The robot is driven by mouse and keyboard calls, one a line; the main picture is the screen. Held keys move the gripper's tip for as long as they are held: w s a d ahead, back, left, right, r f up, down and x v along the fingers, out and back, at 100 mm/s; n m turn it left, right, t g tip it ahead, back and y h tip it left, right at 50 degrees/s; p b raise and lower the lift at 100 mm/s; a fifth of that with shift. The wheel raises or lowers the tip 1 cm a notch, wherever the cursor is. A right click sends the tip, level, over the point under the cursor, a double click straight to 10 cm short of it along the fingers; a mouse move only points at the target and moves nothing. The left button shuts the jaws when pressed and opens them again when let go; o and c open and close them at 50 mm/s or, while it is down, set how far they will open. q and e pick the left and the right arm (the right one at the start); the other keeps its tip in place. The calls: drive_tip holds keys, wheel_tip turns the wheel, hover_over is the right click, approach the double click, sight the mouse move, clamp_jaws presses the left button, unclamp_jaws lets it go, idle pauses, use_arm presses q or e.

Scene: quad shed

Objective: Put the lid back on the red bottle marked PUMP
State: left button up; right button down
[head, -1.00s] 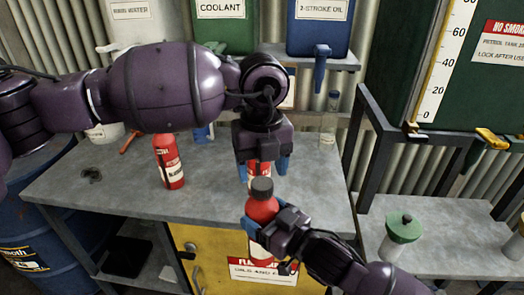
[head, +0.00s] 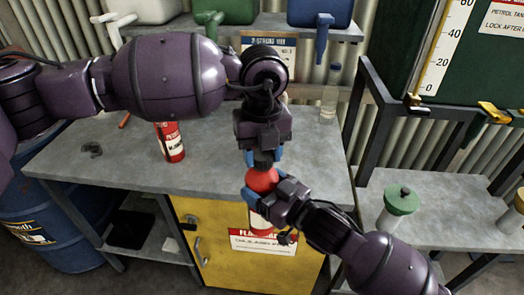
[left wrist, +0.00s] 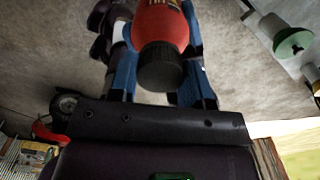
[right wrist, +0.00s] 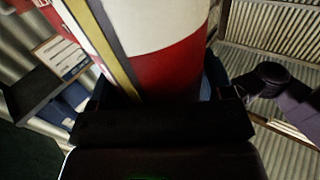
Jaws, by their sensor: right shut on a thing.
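My right gripper (head: 268,198) is shut on a red bottle (head: 261,180) and holds it upright in front of the bench edge. The bottle fills much of the right wrist view (right wrist: 170,60); its marking cannot be read. A dark cap (left wrist: 160,68) sits at its top, also visible in the head view (head: 263,160). My left gripper (head: 264,153) is directly above, pointing down, its blue fingers open on either side of the cap. Whether the fingers touch it is unclear. Another red bottle (head: 170,143) with a white label stands on the bench at left.
The grey bench (head: 120,165) is mostly clear, with a small dark item (head: 91,150) at left. A clear bottle (head: 329,95) stands at the back. A green-lidded jar (head: 400,203) stands on the right shelf. A yellow cabinet (head: 215,240) is below the bench.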

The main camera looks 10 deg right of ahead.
use_arm(q)
drive_tip(key=shift+m, duration=1.4)
drive_tip(key=shift+c, duration=0.4)
drive_tip(key=m, duration=2.6)
drive_tip(key=o, duration=1)
